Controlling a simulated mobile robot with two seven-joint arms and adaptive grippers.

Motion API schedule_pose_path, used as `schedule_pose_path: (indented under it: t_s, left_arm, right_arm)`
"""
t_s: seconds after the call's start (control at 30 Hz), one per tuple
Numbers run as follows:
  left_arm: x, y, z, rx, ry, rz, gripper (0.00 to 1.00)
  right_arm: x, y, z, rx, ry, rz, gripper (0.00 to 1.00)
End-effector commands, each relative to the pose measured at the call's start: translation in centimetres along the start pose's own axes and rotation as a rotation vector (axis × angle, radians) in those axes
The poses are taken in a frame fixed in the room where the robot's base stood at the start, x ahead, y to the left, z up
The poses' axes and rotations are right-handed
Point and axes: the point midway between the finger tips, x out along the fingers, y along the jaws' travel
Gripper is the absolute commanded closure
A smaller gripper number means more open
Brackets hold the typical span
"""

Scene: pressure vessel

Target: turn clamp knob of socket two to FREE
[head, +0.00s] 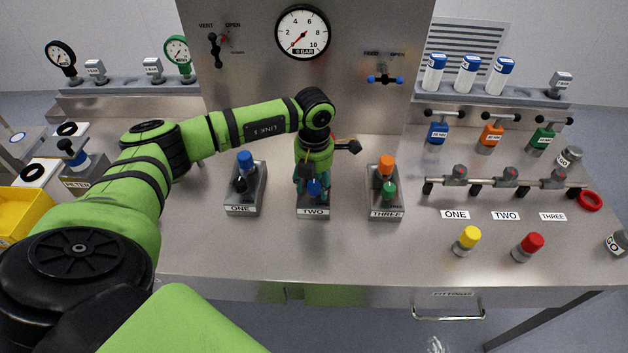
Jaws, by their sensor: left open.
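The socket two block (313,211), marked TWO, stands mid-bench between two similar blocks. A blue knob (314,188) shows low on its front part; its pointer and any FREE mark are too small to read. My left gripper (312,184) points down over this block from above, with teal fingers on either side of the blue knob. It is open; I cannot tell whether the fingers touch the knob. The gripper hides the rear of the block. My right gripper is not in view.
Socket block ONE (240,209) stands left and block THREE (385,213) right, both with upright parts close to my gripper. Behind is a steel panel with a gauge (303,32) and valve handles. A pipe manifold (507,182) and yellow cap (467,238) are at right.

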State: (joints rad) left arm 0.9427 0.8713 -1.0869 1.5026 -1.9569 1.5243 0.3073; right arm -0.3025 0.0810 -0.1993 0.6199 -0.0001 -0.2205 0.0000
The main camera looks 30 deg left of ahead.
Motion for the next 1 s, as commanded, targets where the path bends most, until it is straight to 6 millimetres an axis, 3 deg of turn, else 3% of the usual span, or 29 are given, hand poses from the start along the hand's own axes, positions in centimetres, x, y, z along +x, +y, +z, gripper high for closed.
schedule_pose_path:
  t_s: [0.03,0.17,0.57,1.0]
  left_arm:
    - [0.0,0.0,0.0,0.0,0.0,0.0,0.48]
    - [0.0,0.0,0.0,0.0,-0.001,0.0,1.0]
    - [0.1,0.0,0.1,0.031,-0.002,0.0,1.0]
    - [0.5,0.0,0.1,0.336,-0.005,0.001,1.0]
  right_arm:
    - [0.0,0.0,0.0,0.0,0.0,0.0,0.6]
    - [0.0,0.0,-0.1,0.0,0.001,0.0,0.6]
    - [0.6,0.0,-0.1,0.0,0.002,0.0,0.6]
    - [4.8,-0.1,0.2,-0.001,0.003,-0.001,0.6]
